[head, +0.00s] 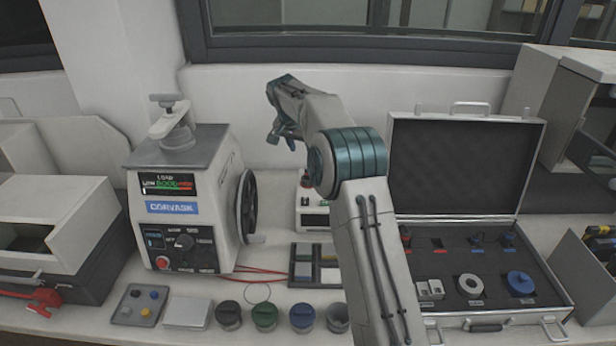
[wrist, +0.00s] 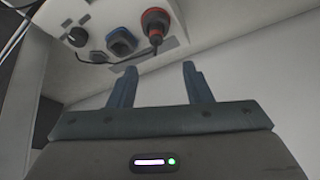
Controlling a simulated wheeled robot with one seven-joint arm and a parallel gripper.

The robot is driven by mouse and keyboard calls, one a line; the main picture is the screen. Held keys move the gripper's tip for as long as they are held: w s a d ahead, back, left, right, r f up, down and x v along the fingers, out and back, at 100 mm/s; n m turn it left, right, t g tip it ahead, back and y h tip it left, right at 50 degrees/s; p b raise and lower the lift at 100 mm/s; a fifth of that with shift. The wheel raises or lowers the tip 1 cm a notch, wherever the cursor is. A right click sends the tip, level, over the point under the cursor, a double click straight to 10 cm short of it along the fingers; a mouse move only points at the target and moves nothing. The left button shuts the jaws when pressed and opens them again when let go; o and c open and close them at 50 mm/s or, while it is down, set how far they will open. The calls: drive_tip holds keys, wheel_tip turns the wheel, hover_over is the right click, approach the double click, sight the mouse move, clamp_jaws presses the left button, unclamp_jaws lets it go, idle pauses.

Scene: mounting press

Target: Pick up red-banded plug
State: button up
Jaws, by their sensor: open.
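A dark plug with a red band (wrist: 155,20) shows in the wrist view, on a white panel beyond my fingertips. It stands to the right of a blue-edged socket or plug (wrist: 120,42). My gripper (wrist: 160,72) is open and empty, its two fingers apart, and the plug is beyond them and not between them. In the head view my gripper (head: 282,138) is raised above the bench, left of the arm's elbow.
The grey press (head: 185,200) with its handwheel stands left of my arm. An open case (head: 548,298) with foam and small red and blue parts lies at right. Several round lidded pots (head: 265,316) line the front. A divided tray (head: 292,268) sits partly behind my arm.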

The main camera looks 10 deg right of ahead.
drive_tip(key=x, duration=0.4)
drive_tip(key=shift+f+p, duration=0.2)
drive_tip(key=shift+p, duration=0.1)
drive_tip(key=x, duration=0.1)
drive_tip(key=p+x, duration=0.2)
drive_tip(key=x, duration=0.1)
drive_tip(key=shift+s+d+f, duration=0.1)
drive_tip(key=shift+s+d, duration=0.05)
drive_tip(key=shift+s, duration=0.1)
drive_tip(key=shift+w+f, duration=0.15)
drive_tip(key=shift+f, duration=0.4)
drive_tip(key=c, duration=1)
